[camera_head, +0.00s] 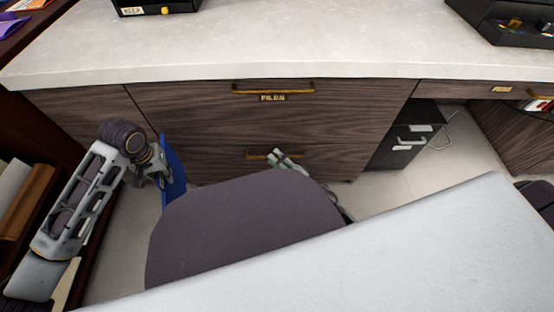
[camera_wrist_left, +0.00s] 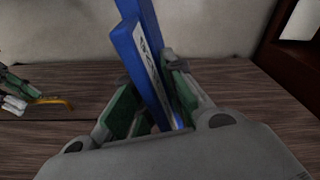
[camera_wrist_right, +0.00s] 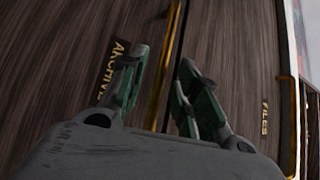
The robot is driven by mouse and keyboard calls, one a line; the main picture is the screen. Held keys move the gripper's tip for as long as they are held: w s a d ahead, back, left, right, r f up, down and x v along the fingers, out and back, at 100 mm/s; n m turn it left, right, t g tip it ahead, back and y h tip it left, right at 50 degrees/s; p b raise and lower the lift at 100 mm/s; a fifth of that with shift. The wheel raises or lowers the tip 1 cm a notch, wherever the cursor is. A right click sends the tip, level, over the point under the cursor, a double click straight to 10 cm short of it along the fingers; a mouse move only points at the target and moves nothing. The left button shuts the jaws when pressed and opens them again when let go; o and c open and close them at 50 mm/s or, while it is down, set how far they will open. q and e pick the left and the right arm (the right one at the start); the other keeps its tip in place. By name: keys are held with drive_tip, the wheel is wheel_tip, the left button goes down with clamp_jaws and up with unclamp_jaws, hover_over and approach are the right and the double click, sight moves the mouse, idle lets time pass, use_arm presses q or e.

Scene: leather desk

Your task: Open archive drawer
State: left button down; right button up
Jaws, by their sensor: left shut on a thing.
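The lower drawer (camera_head: 225,167) has dark wood grain and a gold handle (camera_head: 258,156). It looks shut, partly hidden by a chair back. In the right wrist view its ARCHIVE label (camera_wrist_right: 112,70) shows beside the handle (camera_wrist_right: 168,65). My right gripper (camera_head: 290,157) is at the handle's right end; in the right wrist view (camera_wrist_right: 157,98) its fingers are apart, with the handle running between them and no clear grip. My left gripper (camera_head: 166,180) is shut on a blue binder (camera_head: 174,172), held upright left of the chair; it also shows in the left wrist view (camera_wrist_left: 140,55).
The FILES drawer (camera_head: 190,105) with its gold handle (camera_head: 275,88) is above. A black cabinet (camera_head: 400,150) is on the right. A bookshelf (camera_head: 30,190) is at the left.

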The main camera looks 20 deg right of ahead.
clamp_jaws()
use_arm(q)
drive_tip(key=shift+a+r, duration=0.1)
use_arm(e)
drive_tip(key=shift+s, duration=0.15)
